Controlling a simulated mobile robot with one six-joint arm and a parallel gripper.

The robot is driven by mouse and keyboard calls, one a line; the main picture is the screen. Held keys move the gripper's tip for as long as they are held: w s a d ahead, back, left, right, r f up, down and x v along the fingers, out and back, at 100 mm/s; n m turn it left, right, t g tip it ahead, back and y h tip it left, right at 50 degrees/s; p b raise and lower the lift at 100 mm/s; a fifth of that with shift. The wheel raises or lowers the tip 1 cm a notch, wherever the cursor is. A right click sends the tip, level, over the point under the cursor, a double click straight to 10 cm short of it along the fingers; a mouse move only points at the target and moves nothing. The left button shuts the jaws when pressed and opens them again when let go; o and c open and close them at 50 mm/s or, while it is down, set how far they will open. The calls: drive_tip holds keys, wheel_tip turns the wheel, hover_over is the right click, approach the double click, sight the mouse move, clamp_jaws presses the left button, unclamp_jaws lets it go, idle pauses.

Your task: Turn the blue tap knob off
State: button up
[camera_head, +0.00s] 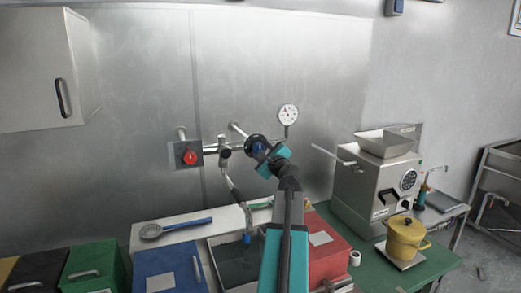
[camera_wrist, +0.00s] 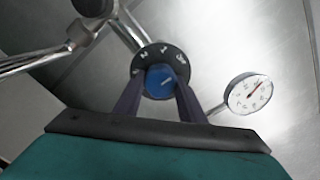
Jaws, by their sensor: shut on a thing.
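The blue tap knob (camera_wrist: 160,81) sits in front of a round black dial plate (camera_wrist: 161,57) with white marks, in the wrist view. A short white line shows on the knob's face. My gripper (camera_wrist: 160,92) has one finger on each side of the knob and is shut on it. In the head view, my gripper (camera_head: 268,158) reaches up to the black dial and blue knob (camera_head: 258,148) on the wall pipes, and its jaws partly hide the knob.
A red knob (camera_head: 190,157) is on the wall to the left. A round gauge (camera_head: 288,114) is close on the right. A hose and spout (camera_head: 247,237) hang over the sink (camera_head: 218,262). A grinder (camera_head: 378,180) and a yellow pot (camera_head: 406,237) stand on the right.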

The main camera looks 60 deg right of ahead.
drive_tip(key=shift+s, duration=0.1)
drive_tip(key=o, duration=1)
drive_tip(key=shift+d, duration=0.1)
drive_tip(key=shift+o, duration=0.2)
drive_tip(key=b+v, duration=0.4)
drive_tip(key=v, duration=0.9)
drive_tip(key=shift+s+a+b, duration=0.25)
drive_tip(key=shift+a+b, duration=0.15)
